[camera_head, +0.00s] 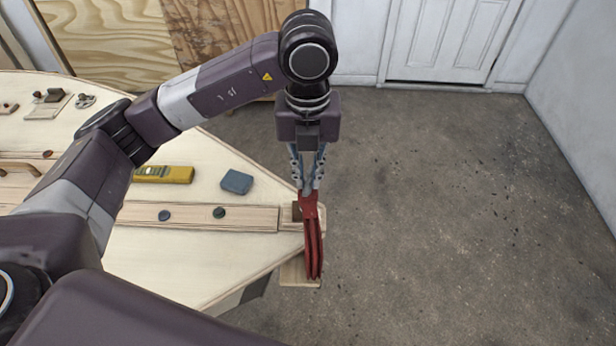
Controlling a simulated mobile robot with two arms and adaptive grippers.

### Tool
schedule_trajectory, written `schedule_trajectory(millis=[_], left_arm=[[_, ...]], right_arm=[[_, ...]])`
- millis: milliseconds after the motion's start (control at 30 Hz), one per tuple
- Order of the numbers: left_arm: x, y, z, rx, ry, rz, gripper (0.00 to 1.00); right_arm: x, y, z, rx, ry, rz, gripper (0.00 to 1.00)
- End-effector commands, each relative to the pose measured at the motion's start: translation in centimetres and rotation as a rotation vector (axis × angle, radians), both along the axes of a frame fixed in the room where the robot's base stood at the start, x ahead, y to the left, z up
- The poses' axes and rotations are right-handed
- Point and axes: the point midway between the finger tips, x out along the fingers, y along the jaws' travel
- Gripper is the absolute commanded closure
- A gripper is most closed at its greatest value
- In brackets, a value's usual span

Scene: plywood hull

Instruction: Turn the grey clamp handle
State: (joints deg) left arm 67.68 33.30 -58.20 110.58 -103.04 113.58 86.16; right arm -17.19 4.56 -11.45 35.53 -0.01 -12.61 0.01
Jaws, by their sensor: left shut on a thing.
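My left gripper (308,190) points down at the pointed right end of the plywood hull (170,265). Its fingers are close together, shut on the top of a red, ribbed thing (313,245). The red thing hangs down beside the hull's tip, in front of a small wooden block there. I cannot make out a grey clamp handle; the gripper and the red thing may hide it. My right gripper is not in view.
A wooden strip (190,217) with dark round knobs runs along the hull. A yellow tool (165,174) and a blue-grey block (236,182) lie behind it. Small wooden parts lie at the far left. The concrete floor (450,210) at right is clear.

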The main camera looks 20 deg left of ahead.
Motion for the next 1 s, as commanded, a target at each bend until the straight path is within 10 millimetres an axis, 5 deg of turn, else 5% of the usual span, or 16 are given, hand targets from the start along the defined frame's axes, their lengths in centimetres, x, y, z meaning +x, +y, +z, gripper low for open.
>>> schedule_trajectory(millis=[500, 1000], left_arm=[[-0.13, 0.00, -0.24, 0.000, 0.004, 0.348, 1.00], [-0.12, -0.03, -0.19, -0.002, 0.004, 0.418, 1.00]], right_arm=[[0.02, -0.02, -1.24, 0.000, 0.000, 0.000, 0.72], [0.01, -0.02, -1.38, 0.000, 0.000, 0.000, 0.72]])
